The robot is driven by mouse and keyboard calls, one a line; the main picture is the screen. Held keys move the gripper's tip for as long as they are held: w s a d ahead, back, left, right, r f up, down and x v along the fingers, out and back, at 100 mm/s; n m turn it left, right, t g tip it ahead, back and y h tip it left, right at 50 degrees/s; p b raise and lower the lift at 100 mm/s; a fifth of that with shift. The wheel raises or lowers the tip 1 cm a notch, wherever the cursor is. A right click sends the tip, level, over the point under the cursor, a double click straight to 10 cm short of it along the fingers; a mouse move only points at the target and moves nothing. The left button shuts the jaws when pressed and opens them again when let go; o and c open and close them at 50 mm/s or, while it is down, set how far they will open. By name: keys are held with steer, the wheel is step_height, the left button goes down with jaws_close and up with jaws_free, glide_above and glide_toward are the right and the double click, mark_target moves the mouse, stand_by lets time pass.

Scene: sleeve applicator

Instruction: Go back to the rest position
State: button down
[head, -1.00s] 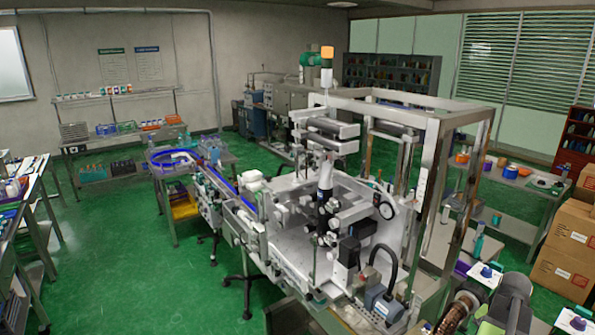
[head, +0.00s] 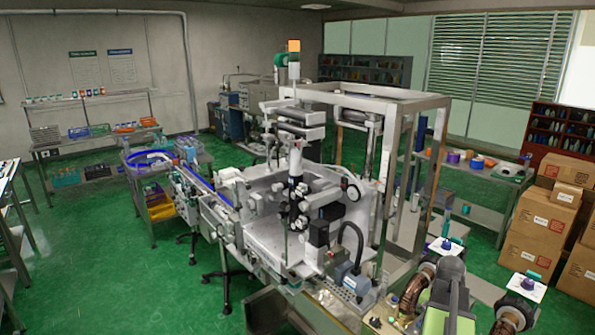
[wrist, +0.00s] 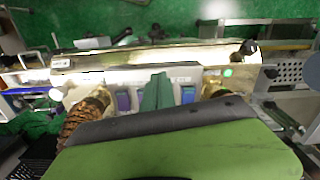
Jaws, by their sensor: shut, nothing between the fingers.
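My gripper (wrist: 157,92) shows in the wrist view as two tapered teal fingers, close together and empty. They point up the picture, above the dark edge of a broad green part of mine. My grey and green arm (head: 450,290) rises at the lower right of the head view. The fingers cannot be made out there. The sleeve applicator machine (head: 300,215) stands left of my arm in the head view, with an orange lamp on top. The arm and machine look apart in the picture, but the exact gap cannot be told.
A metal frame (head: 430,105) surrounds the machine's right side. Cardboard boxes (head: 540,222) are stacked at the right. A side table (head: 480,215) stands behind my arm. Shelving (head: 95,150) stands at the back left. Green floor (head: 120,270) is open at the front left.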

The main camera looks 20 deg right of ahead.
steer(key=w+a+f+n+b, duration=0.2)
steer(key=w+a+f+b, duration=0.35)
steer(key=a, duration=0.45)
steer(key=w+a+f+n+b, duration=0.3)
steer(key=w+a+f+b, duration=0.3)
steer(key=a, duration=0.3)
steer(key=w+a+f+n+b, duration=0.1)
steer(key=a+f+n+b, duration=0.2)
steer(key=a, duration=0.9)
steer(key=w+a+f+n+b, duration=0.1)
steer(key=a+f+n+b, duration=0.3)
steer(key=a, duration=0.9)
steer(key=shift+w+a+f+n+b, duration=0.3)
steer(key=shift+w+f, duration=0.1)
steer(key=shift+f, duration=0.45)
steer(key=shift+d, duration=0.1)
